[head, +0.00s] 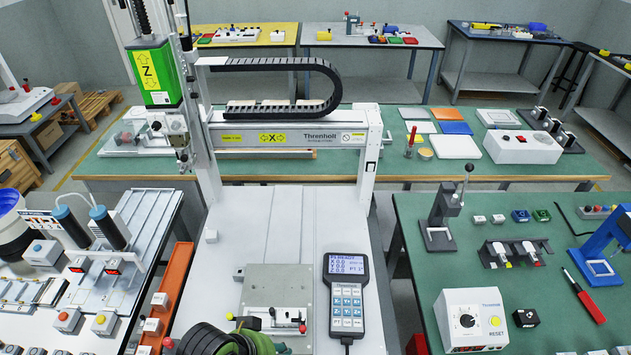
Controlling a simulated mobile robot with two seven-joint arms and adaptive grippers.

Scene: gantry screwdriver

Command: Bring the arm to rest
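The gantry has a white crossbeam (285,137) marked X and a green Z head (152,73) at its left end. A handheld pendant (345,292) with a lit display and blue keys lies on the white bed (300,220). A grey fixture plate (277,289) with a small clamp sits left of the pendant. A black and green rounded part (225,343) shows at the bottom edge, cut off by the frame; I cannot tell what it is. Neither of my grippers can be made out.
A bench (415,225) at right holds a press (444,215), a reset box (470,318) and a red-handled tool (585,298). An orange strip (170,290) with small switches runs left of the bed. The bed behind the plate is mostly clear.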

